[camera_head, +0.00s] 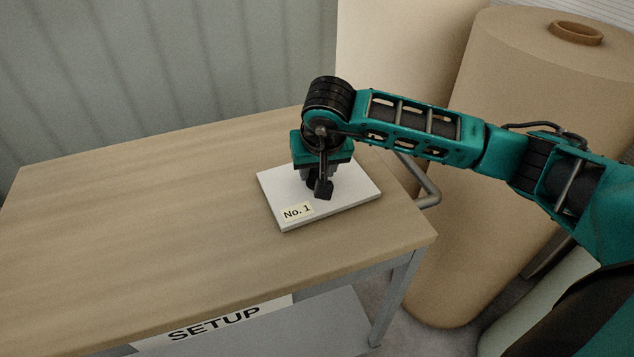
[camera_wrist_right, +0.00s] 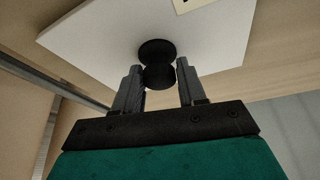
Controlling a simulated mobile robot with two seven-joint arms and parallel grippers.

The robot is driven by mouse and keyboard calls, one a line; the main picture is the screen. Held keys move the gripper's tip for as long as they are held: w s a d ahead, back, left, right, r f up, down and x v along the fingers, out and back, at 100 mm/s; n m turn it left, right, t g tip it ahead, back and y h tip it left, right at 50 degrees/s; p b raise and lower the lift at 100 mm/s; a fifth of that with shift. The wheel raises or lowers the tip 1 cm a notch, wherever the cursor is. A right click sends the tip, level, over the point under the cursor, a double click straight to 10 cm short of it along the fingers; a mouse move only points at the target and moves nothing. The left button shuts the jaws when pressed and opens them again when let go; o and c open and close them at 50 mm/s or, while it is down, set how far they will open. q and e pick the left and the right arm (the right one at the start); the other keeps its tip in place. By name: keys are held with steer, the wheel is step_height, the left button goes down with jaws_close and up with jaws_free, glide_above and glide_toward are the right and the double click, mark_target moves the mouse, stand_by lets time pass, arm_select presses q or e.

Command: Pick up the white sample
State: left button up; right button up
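The white sample is a flat white plate (camera_head: 350,194) labelled "No. 1", lying on the wooden table near its right end. My right gripper (camera_head: 316,182) points down over the middle of the plate. In the right wrist view the gripper (camera_wrist_right: 159,67) has its two grey fingers apart. A black round part (camera_wrist_right: 159,76) shows between them, against the white plate (camera_wrist_right: 221,43). My left gripper is out of view.
The wooden table (camera_head: 130,215) is otherwise bare in view. A sign reading "SETUP" (camera_head: 215,324) is on its lower front. A metal handle (camera_head: 421,182) sticks out at the table's right end.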

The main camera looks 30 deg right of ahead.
jaws_close()
steer(key=shift+r, duration=0.15)
